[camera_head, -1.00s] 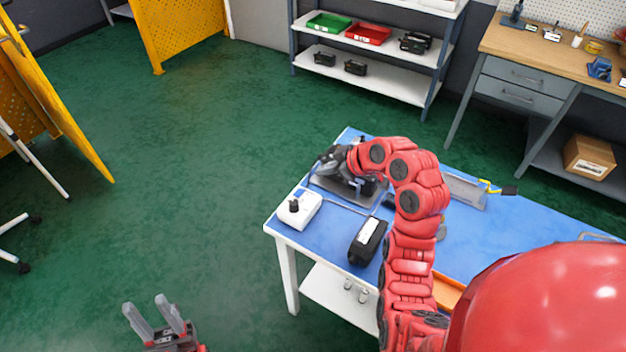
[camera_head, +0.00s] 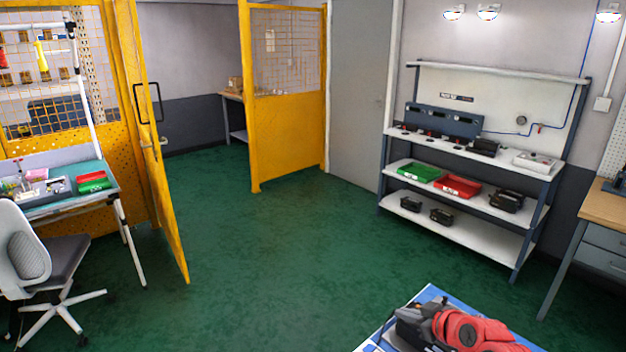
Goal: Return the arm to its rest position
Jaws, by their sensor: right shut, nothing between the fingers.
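My red right arm comes in at the bottom right of the head view. Its dark right gripper (camera_head: 412,325) is over the far corner of the blue-topped table (camera_head: 430,292). The gripper is shut with nothing seen in it. Its fingertips are hard to make out against the dark parts there. Most of the table and what lies on it are below the picture. My left gripper is out of view.
A shelf rack (camera_head: 470,232) with green (camera_head: 419,172) and red (camera_head: 457,186) bins stands behind the table. A wooden-topped workbench (camera_head: 604,210) is at the right. Yellow partitions (camera_head: 285,145) and an office chair (camera_head: 45,262) are at the left. The green floor (camera_head: 270,260) between is clear.

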